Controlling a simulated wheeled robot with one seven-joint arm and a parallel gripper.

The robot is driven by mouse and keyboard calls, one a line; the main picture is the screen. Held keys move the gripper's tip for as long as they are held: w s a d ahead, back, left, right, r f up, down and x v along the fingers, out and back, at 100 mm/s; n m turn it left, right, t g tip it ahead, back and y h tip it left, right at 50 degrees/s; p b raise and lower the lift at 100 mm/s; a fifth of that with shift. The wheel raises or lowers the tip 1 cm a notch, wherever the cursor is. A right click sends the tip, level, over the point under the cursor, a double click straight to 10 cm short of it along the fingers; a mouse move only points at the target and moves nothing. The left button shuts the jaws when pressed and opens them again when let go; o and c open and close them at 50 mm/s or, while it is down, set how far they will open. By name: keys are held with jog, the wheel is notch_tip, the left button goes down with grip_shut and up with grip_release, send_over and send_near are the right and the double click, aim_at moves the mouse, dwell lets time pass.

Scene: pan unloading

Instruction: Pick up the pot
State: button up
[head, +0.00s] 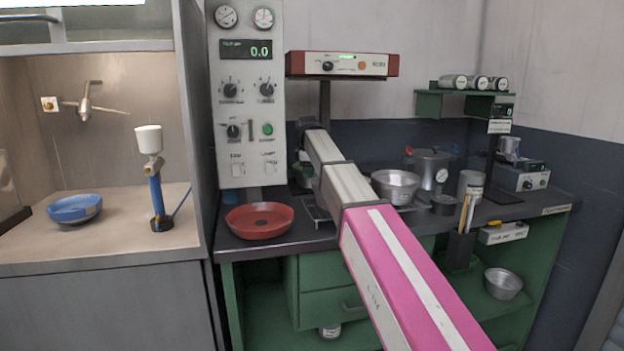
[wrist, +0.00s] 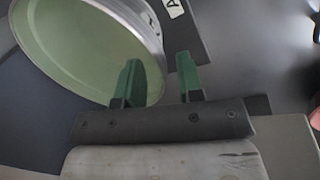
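In the wrist view, a round pot (wrist: 80,40) with a pale green inside and a silvery wall fills the upper left. My gripper (wrist: 160,75) is open, with its two green fingers apart. The left finger overlaps the pot's inside and the right finger is outside its wall, so the wall's near edge lies between them in the picture. I cannot tell whether either finger touches it. In the head view, my arm hides the gripper and most of a greenish vessel (head: 302,173) on the dark counter, which seems to be this pot.
A red dish (head: 260,221) sits left of my arm on the counter. A metal bowl (head: 395,186) and a lidded pressure cooker (head: 432,170) stand to the right. A control panel (head: 247,95) and a red-cased instrument (head: 342,65) rise close to the arm's end.

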jog(key=shift+x, duration=1.25)
jog(key=shift+c, duration=0.3)
grip_shut()
